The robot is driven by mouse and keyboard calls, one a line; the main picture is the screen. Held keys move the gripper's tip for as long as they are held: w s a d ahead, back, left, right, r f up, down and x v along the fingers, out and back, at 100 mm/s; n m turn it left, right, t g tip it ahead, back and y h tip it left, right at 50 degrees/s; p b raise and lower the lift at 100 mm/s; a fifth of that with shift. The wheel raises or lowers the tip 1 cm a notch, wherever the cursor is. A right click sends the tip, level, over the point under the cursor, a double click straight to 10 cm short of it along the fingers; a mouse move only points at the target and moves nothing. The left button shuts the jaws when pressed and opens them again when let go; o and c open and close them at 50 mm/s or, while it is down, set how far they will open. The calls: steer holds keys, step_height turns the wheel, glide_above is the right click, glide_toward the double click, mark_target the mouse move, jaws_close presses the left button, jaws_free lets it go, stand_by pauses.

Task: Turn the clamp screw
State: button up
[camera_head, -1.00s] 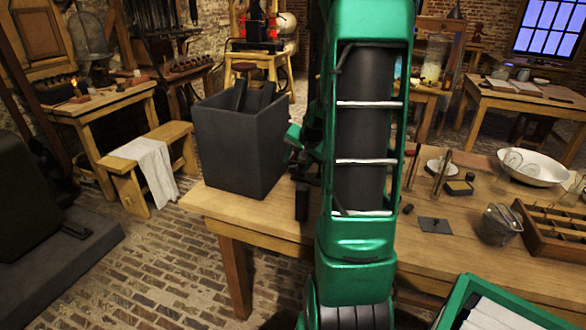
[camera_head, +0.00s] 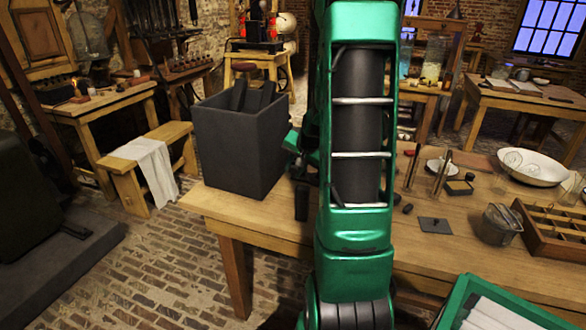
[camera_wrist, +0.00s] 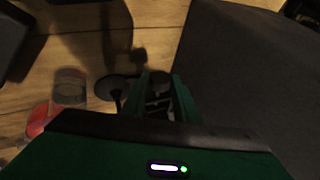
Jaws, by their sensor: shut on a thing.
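My gripper (camera_wrist: 161,88) is at the middle of the wrist view, its two green fingers close together around a small dark part (camera_wrist: 158,78). This part seems to be the clamp screw, but it is dark and its shape is hard to make out. The fingers are beside the dark grey box (camera_wrist: 245,80). In the head view the box (camera_head: 240,150) stands on the left end of the workbench with dark slabs sticking out of its top. My arm hides the fingertips and the clamp there.
A black disc (camera_wrist: 110,88), a clear glass piece (camera_wrist: 69,88) and a red object (camera_wrist: 38,120) lie left of the fingers.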

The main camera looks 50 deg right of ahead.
steer(key=shift+w+a+r, duration=0.1)
steer(key=shift+w+a, duration=0.05)
steer(key=shift+w, duration=0.1)
steer(key=shift+w+a+r+n+g+h, duration=0.1)
steer(key=shift+w+n+g+h, duration=0.1)
steer(key=shift+g, duration=0.35)
steer(key=shift+w+n+g+h, duration=0.1)
steer(key=shift+n+g+h, duration=0.1)
steer(key=shift+g, duration=0.35)
steer(key=o, duration=1.1)
steer(key=shift+c, duration=0.2)
steer(key=shift+s, duration=0.1)
